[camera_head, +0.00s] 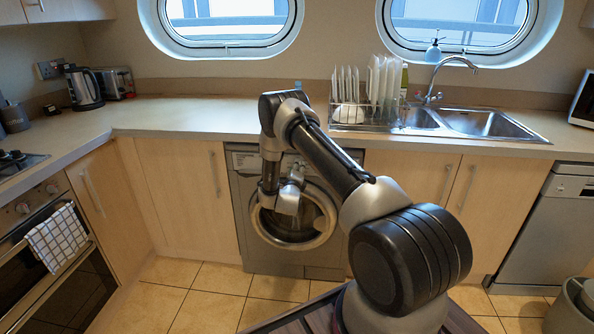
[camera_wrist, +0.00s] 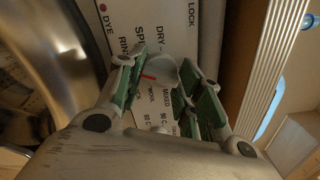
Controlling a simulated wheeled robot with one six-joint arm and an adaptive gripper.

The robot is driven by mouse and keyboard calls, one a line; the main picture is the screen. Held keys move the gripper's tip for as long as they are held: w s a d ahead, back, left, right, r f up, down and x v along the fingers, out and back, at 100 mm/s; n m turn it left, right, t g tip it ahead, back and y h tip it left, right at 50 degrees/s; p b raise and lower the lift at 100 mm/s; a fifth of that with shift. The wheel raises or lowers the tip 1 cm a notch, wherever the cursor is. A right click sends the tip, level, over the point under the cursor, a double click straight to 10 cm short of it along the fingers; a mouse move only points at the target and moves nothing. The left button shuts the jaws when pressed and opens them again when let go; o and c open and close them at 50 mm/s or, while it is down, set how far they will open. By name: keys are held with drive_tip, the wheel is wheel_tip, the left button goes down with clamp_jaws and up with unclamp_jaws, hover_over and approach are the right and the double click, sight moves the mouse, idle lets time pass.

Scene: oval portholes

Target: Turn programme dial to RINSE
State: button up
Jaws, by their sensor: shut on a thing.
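The washing machine (camera_head: 244,160) stands under the counter with its round door below the control panel. In the wrist view the white panel (camera_wrist: 151,18) carries printed labels, among them DYE, DRY, LOCK and MIXED; RINSE and SPIN seem partly covered. The pale programme dial (camera_wrist: 163,71) sits between my fingers, its red mark pointing left in the picture. The label at the mark's tip is hidden by a finger. My gripper (camera_wrist: 160,84) is shut on the dial, with green pads either side. In the head view my gripper (camera_head: 287,198) is in front of the machine, hiding the dial.
The machine's door ring (camera_head: 262,237) is close beside my gripper; its metal curve (camera_wrist: 82,40) fills the wrist view's left. The counter edge (camera_head: 190,133) runs above. A dish rack (camera_head: 362,122) and sink (camera_head: 485,123) are on the counter. An oven (camera_head: 50,250) stands left.

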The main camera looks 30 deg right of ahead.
drive_tip(key=shift+f, duration=0.1)
drive_tip(key=o, duration=1)
drive_tip(key=v, duration=1.2)
